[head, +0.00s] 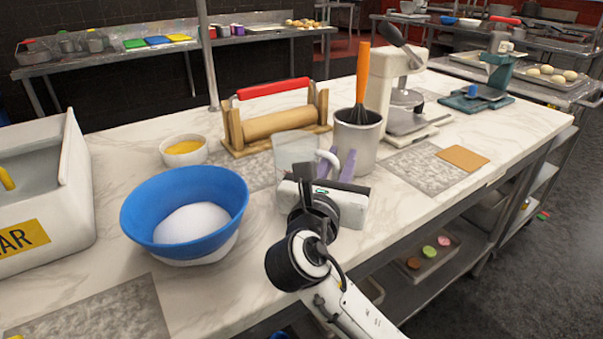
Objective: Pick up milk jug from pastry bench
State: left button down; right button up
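A pale translucent jug (294,152) with a white handle (331,160) stands on the marble-topped bench (285,265). I take it for the milk jug; its contents cannot be made out. My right gripper (328,170) comes in from the front and is right at the jug's handle side. A purple finger shows right of the handle and a dark finger left of it, with a gap between them. Whether they touch the handle cannot be seen. The gripper hides the jug's lower right part. My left gripper is not in view.
A metal pot (366,151) with an orange-handled whisk (362,75) stands close behind and right of the gripper. A rolling pin (275,123) on a wooden stand is behind the jug. A blue bowl (170,238) of white powder and a small yellow-filled bowl (184,158) are left.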

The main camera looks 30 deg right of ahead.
jog(key=shift+w+d, duration=0.25)
grip_shut()
jog(key=shift+r, duration=0.15)
